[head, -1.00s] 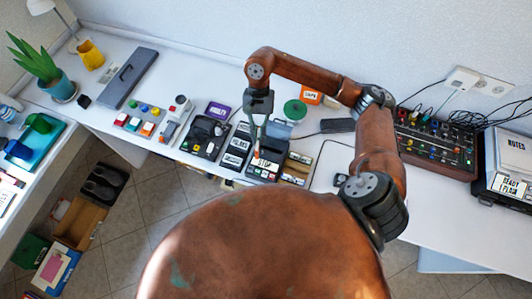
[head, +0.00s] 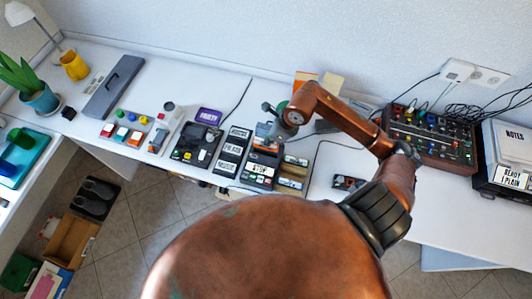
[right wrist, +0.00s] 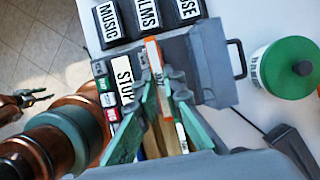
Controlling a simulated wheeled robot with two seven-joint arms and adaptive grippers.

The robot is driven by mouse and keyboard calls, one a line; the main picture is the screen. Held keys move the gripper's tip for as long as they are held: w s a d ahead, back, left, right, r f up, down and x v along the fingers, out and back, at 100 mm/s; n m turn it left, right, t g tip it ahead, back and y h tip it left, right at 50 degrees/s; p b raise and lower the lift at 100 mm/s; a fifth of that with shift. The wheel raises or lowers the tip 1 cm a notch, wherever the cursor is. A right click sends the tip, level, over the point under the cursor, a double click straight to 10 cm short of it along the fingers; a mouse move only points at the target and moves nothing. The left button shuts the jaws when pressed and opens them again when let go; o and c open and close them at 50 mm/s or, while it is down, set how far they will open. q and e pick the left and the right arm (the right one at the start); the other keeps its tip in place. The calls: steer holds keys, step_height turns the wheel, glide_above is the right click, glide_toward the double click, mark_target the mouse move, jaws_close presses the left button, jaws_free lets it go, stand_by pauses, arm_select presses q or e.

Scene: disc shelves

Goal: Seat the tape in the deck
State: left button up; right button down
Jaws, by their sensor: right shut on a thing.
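My right gripper (right wrist: 168,95), with teal fingers, is shut on a tape (right wrist: 154,58) with an orange edge and a white label. The dark deck (head: 260,173) stands at the desk's front, with a white label and small coloured buttons. Its grey lid (right wrist: 212,62) stands open in the right wrist view. The tape is on edge at the deck, beside the lid; I cannot tell whether it touches the deck. In the head view my right gripper (head: 267,132) is over the deck's back, partly hidden. My left gripper (right wrist: 35,97) shows small at the left in the right wrist view.
Black labelled boxes (head: 231,150) stand just left of the deck. A tray with tapes (head: 292,173) is on its right. A green-lidded jar (right wrist: 287,70) stands behind the deck. A mixer (head: 430,138) is farther right.

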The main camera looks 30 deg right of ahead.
mark_target(268, 149)
steer(key=shift+f, duration=3.9)
steer(key=c, duration=2)
jaws_free()
steer(key=shift+c, duration=0.2)
steer(key=v, duration=1.2)
steer(key=shift+w, duration=0.1)
